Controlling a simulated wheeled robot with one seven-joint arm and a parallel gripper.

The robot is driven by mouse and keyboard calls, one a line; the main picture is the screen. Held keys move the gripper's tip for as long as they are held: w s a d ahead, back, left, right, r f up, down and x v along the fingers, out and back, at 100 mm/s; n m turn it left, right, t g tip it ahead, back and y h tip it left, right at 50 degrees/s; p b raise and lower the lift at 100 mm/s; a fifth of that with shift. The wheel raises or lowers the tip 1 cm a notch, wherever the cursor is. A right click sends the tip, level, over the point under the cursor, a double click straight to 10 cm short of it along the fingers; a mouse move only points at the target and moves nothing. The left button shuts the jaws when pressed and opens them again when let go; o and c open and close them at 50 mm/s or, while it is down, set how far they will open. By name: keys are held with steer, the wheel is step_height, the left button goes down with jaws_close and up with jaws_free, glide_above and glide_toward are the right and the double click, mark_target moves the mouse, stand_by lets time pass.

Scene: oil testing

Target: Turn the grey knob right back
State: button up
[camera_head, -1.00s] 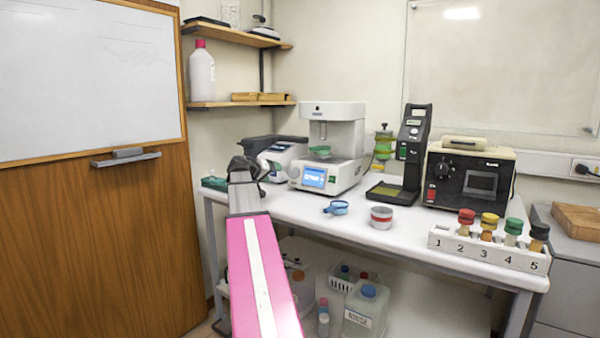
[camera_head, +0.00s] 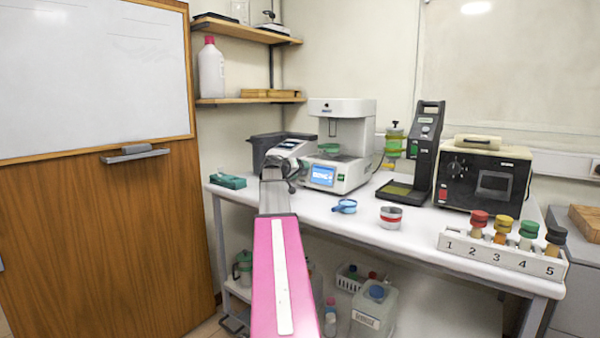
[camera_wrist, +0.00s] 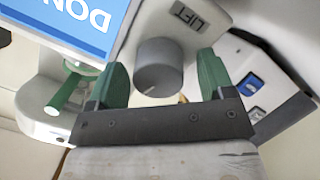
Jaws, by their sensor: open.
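My gripper (camera_wrist: 162,60) is open, with one green finger on each side of the knob and gaps visible between fingers and knob. In the head view my gripper (camera_head: 273,172) is at the left side of the white instrument (camera_head: 351,108), whose blue screen (camera_head: 322,176) is lit. I cannot make out the knob there.
A green item (camera_head: 227,181) lies on the table's left end. A blue ring-shaped item (camera_head: 344,206), a red-banded cup (camera_head: 391,217) and a numbered vial rack (camera_head: 503,254) are to the right.

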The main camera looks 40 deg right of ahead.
steer(key=shift+d+f, duration=0.1)
steer(key=shift+d, duration=0.1)
steer(key=c, duration=0.9)
steer(key=shift+n, duration=1.5)
steer(key=o, duration=0.9)
steer(key=v, duration=1.1)
